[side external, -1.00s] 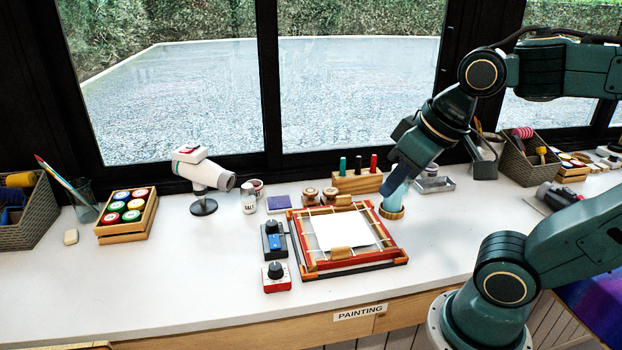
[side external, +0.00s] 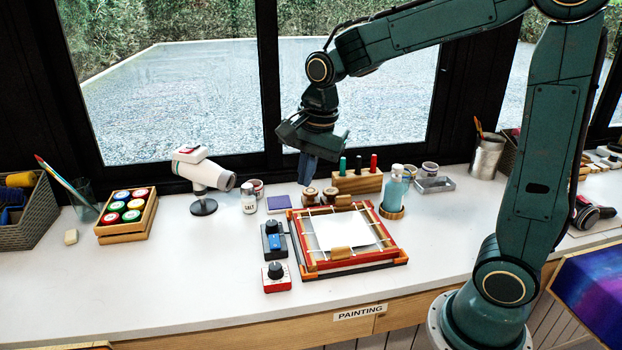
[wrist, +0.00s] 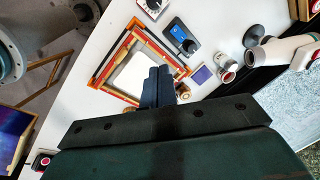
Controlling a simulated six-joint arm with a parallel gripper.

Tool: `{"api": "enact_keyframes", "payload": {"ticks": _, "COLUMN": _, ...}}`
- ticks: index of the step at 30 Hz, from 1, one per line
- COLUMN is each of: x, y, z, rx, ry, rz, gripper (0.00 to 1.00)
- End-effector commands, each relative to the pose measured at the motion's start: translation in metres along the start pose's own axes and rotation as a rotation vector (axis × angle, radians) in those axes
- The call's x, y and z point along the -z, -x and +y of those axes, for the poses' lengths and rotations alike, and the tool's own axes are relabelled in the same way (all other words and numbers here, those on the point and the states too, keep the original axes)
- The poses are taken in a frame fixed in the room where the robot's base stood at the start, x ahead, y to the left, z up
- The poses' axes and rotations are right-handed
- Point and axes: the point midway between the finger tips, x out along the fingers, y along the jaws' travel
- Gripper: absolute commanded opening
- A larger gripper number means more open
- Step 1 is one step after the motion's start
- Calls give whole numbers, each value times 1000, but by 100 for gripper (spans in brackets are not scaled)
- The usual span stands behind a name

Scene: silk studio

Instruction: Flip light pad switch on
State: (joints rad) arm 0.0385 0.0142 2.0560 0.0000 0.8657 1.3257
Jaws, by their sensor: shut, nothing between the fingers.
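A dark control box with a black knob and a blue face (side external: 273,243) stands just left of the red-framed stretcher; it also shows in the wrist view (wrist: 179,38). I cannot tell for sure which part is the light pad switch. A thin dark pad with orange corners (side external: 402,261) lies under the red wooden frame (side external: 300,264), with white cloth (side external: 338,230) stretched in it. My gripper (side external: 306,181) points down behind the frame, above the wooden-topped jars, apart from the box. Its fingers (wrist: 158,88) are together and empty in the wrist view.
A red and white dial box (side external: 277,280) stands in front of the control box. A salt jar (side external: 249,199), a purple pad (side external: 279,204), a white dryer on a stand (side external: 204,174) and a wooden marker rack (side external: 358,183) surround the frame. The table's front left is clear.

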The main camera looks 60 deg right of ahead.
Motion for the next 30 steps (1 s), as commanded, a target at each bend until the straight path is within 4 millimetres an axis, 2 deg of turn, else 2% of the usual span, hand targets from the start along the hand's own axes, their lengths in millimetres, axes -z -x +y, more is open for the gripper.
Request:
{"api": "enact_keyframes", "payload": {"ticks": 3, "x": 6, "y": -22, "z": -17, "rx": -37, "ry": -153, "rz": -5, "gripper": 0}}
{"api": "enact_keyframes", "payload": {"ticks": 12, "x": 20, "y": -82, "z": -50, "rx": -121, "ry": -548, "rz": 5, "gripper": 0}}
{"api": "enact_keyframes", "payload": {"ticks": 21, "x": 30, "y": -142, "z": -70, "rx": -190, "ry": -887, "rz": 39, "gripper": 0}}
{"api": "enact_keyframes", "payload": {"ticks": 25, "x": 32, "y": -155, "z": -72, "rx": -204, "ry": -961, "rz": 49, "gripper": 0}}
{"api": "enact_keyframes", "payload": {"ticks": 30, "x": 32, "y": -159, "z": -74, "rx": -208, "ry": -992, "rz": 54, "gripper": 0}}
